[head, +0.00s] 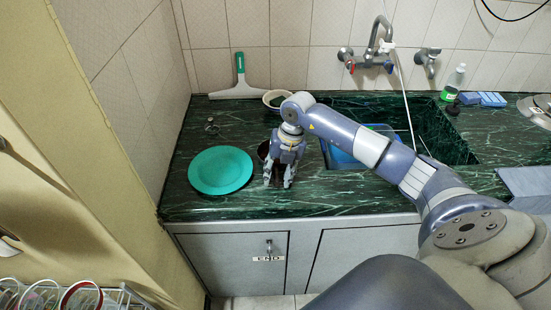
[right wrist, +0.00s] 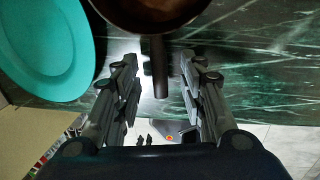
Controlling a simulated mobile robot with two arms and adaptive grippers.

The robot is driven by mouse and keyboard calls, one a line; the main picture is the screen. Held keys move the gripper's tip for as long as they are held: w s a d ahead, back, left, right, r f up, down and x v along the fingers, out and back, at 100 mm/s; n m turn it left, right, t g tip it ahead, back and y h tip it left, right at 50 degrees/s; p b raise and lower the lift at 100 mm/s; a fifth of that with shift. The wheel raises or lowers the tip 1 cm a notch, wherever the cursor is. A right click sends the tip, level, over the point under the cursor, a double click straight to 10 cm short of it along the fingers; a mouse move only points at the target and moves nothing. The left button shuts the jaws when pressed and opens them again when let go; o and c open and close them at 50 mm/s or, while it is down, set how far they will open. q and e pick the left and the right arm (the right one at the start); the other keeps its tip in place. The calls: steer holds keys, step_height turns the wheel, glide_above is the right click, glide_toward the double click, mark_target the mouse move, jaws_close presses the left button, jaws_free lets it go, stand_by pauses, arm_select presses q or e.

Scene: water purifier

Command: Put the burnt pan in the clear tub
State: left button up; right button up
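The burnt pan (right wrist: 150,18) is dark brown, and its bowl is cut off by the top of the right wrist view. Its dark handle (right wrist: 160,70) points down between the two fingers of my right gripper (right wrist: 160,85), which is open, with a gap on both sides of the handle. In the head view the right gripper (head: 280,182) points down over the counter and hides most of the pan (head: 263,151). A blue tub (head: 340,158) sits in the sink, partly behind my right arm; I cannot tell whether it is the clear tub. My left gripper is not in view.
A teal plate (head: 220,170) lies just left of the pan on the green marble counter (head: 310,198). A squeegee (head: 240,82) and a small bowl (head: 275,98) are at the back. A faucet (head: 378,45) stands over the sink; a green bottle (head: 454,82) and sponges (head: 482,99) are right.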

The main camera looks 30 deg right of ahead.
jaws_close()
stand_by(0.4)
